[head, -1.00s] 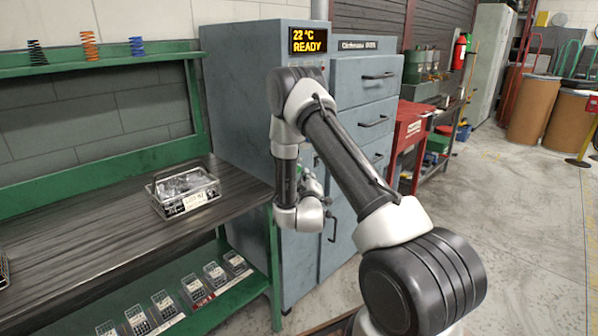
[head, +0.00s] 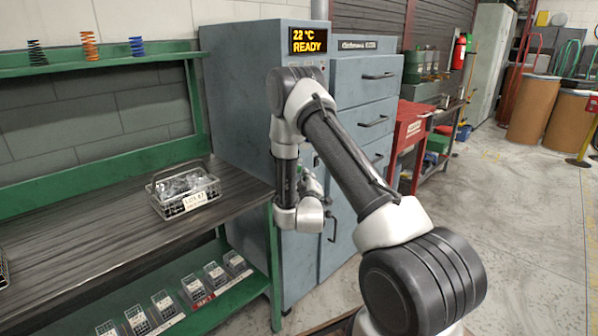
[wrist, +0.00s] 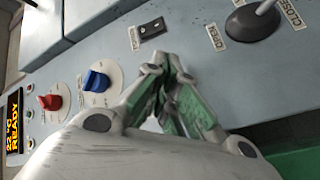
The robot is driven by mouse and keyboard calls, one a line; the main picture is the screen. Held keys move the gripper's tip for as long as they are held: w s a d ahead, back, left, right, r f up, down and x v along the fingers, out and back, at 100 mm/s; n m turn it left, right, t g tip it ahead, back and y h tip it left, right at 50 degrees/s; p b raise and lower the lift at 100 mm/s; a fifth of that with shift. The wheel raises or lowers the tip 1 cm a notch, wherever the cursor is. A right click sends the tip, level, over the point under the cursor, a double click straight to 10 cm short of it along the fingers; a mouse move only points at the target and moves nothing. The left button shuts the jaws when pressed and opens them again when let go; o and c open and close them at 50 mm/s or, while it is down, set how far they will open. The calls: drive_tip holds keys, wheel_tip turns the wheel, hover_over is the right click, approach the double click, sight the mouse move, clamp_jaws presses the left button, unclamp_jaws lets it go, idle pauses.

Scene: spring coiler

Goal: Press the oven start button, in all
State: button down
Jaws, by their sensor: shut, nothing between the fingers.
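The oven (head: 237,100) is a tall blue-grey cabinet whose display (head: 308,40) reads "22 °C READY". The display also shows at the left edge in the wrist view (wrist: 13,122). There the control panel (wrist: 200,50) carries a red knob (wrist: 51,101), a blue knob (wrist: 97,81), a black rocker switch (wrist: 152,28) and a black lever (wrist: 252,20) near OPEN and CLOSED labels. My gripper (wrist: 168,66) is shut and empty, its tips close to the panel below the rocker switch. I cannot tell contact. I cannot identify the start button.
A workbench (head: 110,220) with a green frame stands left of the oven. A wire basket (head: 184,193) of metal parts sits on it. Coloured springs (head: 89,47) stand on the shelf above. Grey drawers (head: 368,100) adjoin the oven at right.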

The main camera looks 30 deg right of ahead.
drive_tip(key=shift+w+a, duration=0.15)
drive_tip(key=shift+w, duration=0.2)
drive_tip(key=shift+w+a, duration=0.15)
drive_tip(key=shift+w, duration=0.25)
idle(0.6)
idle(0.3)
drive_tip(key=shift+s+d, duration=0.3)
drive_tip(key=shift+s, duration=0.45)
drive_tip(key=s, duration=0.1)
drive_tip(key=s+d, duration=0.1)
drive_tip(key=s, duration=0.2)
drive_tip(key=shift+s+d, duration=0.35)
drive_tip(key=shift+s, duration=0.05)
idle(0.5)
